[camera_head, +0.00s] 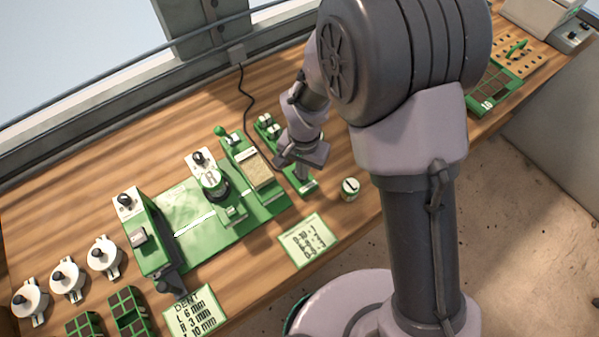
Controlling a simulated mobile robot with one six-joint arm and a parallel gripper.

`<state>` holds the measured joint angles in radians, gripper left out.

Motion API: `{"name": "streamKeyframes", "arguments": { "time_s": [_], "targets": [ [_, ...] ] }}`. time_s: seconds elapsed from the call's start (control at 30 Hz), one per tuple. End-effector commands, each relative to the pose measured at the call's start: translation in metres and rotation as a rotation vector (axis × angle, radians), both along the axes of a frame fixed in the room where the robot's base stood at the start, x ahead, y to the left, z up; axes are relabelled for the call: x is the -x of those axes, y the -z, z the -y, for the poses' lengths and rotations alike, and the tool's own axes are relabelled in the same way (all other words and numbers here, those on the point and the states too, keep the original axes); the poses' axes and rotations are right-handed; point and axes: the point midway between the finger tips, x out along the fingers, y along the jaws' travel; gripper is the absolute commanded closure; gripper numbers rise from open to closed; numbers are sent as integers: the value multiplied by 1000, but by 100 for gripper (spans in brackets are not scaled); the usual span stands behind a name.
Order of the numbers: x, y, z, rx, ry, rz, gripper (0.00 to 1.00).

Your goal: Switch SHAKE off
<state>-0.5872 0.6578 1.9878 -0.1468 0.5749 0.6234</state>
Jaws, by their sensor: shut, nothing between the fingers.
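A narrow green panel (265,121) with small white-topped controls stands on the bench at the right end of the green seeder (180,219). No SHAKE label can be read, so I cannot tell which control is SHAKE or how it is set. My gripper (284,162) is shut and empty, over the middle of this panel, and hides part of it. The panel's near end (305,186) shows below my gripper. I cannot tell whether the fingertips touch anything.
A small round pot (349,188) and a handwritten card (309,241) lie near the bench's front edge. White-based units with dark knobs (126,201) stand to the left. A black cable (246,95) runs behind. A green tray (492,91) is at the far right.

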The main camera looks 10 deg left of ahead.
Motion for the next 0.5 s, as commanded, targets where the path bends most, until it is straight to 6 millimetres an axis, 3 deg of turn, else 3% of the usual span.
{"name": "streamKeyframes", "arguments": {
  "time_s": [0.5],
  "targets": [
    [0, 8, 0, 0, 0, 0, 100]
  ]
}}
